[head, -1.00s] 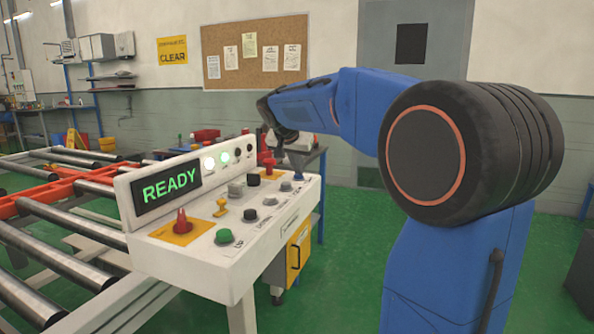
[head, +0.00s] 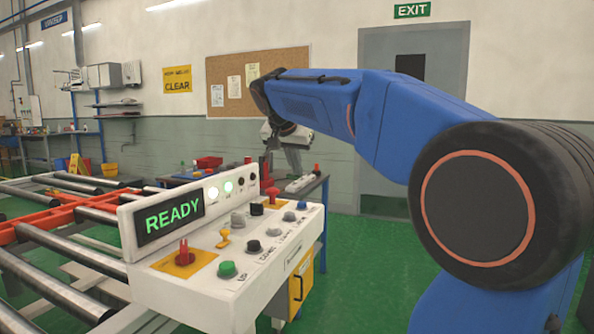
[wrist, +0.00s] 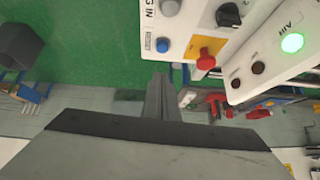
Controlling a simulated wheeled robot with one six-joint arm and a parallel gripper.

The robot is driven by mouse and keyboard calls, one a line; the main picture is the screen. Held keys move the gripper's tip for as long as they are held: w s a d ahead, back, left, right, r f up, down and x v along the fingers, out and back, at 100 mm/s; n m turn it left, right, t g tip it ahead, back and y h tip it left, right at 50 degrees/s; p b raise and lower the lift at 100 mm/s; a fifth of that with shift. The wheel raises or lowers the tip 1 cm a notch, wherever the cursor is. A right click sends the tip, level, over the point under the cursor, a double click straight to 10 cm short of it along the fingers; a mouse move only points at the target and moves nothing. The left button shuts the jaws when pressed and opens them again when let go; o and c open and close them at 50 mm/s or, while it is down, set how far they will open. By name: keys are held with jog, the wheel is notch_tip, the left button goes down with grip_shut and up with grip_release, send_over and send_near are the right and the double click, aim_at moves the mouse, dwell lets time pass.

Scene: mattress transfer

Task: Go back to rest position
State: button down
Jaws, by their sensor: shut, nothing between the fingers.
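My gripper (head: 292,158) hangs beyond the far right end of the control panel (head: 146,282), above and apart from it, pointing down. In the wrist view its fingers (wrist: 161,98) are together with nothing between them. My blue arm reaches from the right side of the head view, raised, with its elbow high. The panel carries a lit READY display (head: 170,216), a green button (head: 227,269) and a red lever switch (head: 183,254). The wrist view also shows the panel's red switch (wrist: 205,60) and blue button (wrist: 162,45), clear of the fingers.
A roller conveyor (head: 60,258) with orange rails lies left of the panel. The green floor (head: 365,260) to the right is open, towards a grey door.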

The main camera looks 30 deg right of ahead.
dwell(0.4)
jog(key=s+a+f+n+y, duration=0.2)
jog(key=s+a+f+n, duration=0.1)
jog(key=s+f, duration=0.8)
jog(key=s+a+f+n+y, duration=0.2)
jog(key=s+a+f+n, duration=0.2)
jog(key=s+f, duration=0.6)
jog(key=s+a+f+n+y, duration=0.1)
jog(key=s+a+f+n, duration=0.2)
jog(key=s+a+f, duration=0.3)
jog(key=s+f, duration=0.5)
jog(key=s, duration=0.2)
jog(key=shift+a+f+n+y, duration=0.2)
jog(key=shift+f+n+y, duration=0.1)
jog(key=shift+y, duration=0.1)
